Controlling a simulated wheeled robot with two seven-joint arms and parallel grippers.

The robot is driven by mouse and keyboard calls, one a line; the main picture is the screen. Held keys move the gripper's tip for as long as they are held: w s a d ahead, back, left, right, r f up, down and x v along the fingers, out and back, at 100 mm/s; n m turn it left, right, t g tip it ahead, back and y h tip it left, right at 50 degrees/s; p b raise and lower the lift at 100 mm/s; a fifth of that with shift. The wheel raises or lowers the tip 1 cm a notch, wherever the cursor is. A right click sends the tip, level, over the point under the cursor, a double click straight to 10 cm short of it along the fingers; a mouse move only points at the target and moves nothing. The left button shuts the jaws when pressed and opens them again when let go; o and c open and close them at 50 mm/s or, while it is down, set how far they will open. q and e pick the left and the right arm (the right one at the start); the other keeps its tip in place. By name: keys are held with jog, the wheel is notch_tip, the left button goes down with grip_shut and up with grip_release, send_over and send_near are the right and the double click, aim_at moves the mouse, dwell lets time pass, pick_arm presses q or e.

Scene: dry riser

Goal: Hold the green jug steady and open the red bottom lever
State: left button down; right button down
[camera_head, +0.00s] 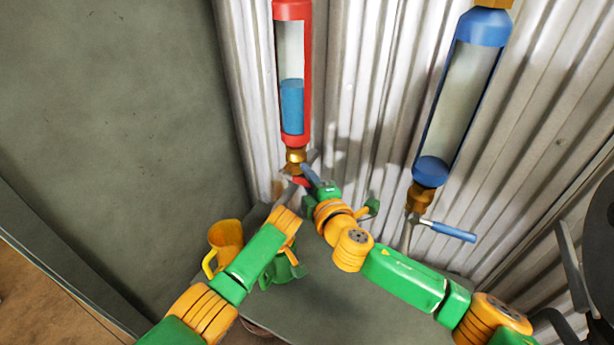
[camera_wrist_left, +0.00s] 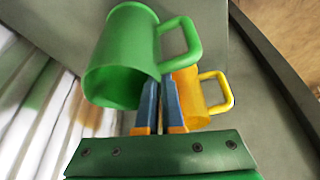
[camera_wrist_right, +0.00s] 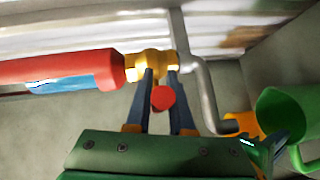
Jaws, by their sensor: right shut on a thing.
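The red-framed tube (camera_head: 279,120) holds blue liquid in its lower part. A brass valve (camera_head: 295,157) is at its bottom, with the red lever (camera_head: 300,181). My right gripper (camera_head: 312,180) is at this lever. In the right wrist view the red lever's round end (camera_wrist_right: 163,98) shows between its close-set fingers, below the brass valve. The green jug (camera_wrist_left: 122,55) stands below, partly hidden by my left arm in the head view.
A yellow jug (camera_head: 226,243) stands left of the green jug on the grey surface (camera_head: 345,300). A blue-framed tube (camera_head: 455,100) with a blue lever (camera_head: 447,231) hangs to the right. A corrugated wall (camera_head: 370,110) is behind. A grey pipe (camera_wrist_right: 205,95) bends down beside the valve.

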dwell(0.5)
jog(key=shift+r+n+g+h, duration=0.3)
jog(key=shift+r+n+g, duration=0.2)
jog(key=shift+n+g, duration=0.1)
jog(key=r+n+g+h, duration=0.1)
jog(key=a+r+n+g+h, duration=0.1)
jog(key=g+h, duration=0.1)
jog(key=r+n+g+h, duration=0.1)
jog(key=n+h, duration=0.1)
jog(key=shift+w+a+r, duration=0.15)
jog(key=shift+w+a, duration=0.15)
dwell(0.5)
jog(key=c, duration=0.8)
grip_release()
